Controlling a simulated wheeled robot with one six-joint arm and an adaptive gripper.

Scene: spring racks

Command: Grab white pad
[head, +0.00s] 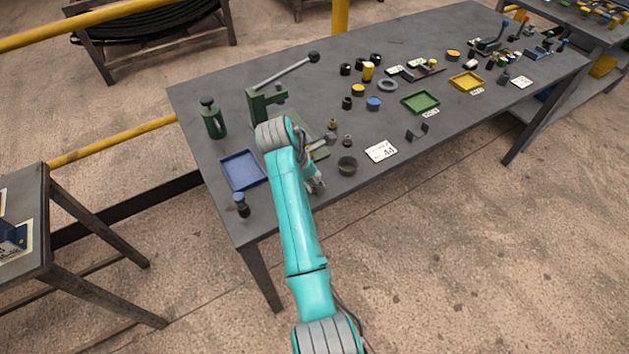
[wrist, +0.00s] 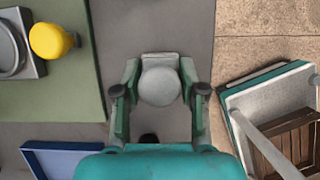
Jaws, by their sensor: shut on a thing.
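My gripper (wrist: 160,88) is shut on a round whitish pad (wrist: 160,86), which sits between its two fingers in the wrist view. A pale squarish piece shows just beyond the pad; I cannot tell if it is part of the pad. In the head view my gripper (head: 315,184) is low over the near part of the grey table, right of the blue tray, and mostly hidden by my teal arm. The pad cannot be made out there. I cannot tell whether the pad touches the table.
A green lever press (head: 262,105) stands behind my arm, its green base left in the wrist view. A blue tray (head: 261,181), green bottle (head: 212,121) and dark ring-shaped cup (head: 347,166) are near. The table's front edge is close; several small parts lie farther right.

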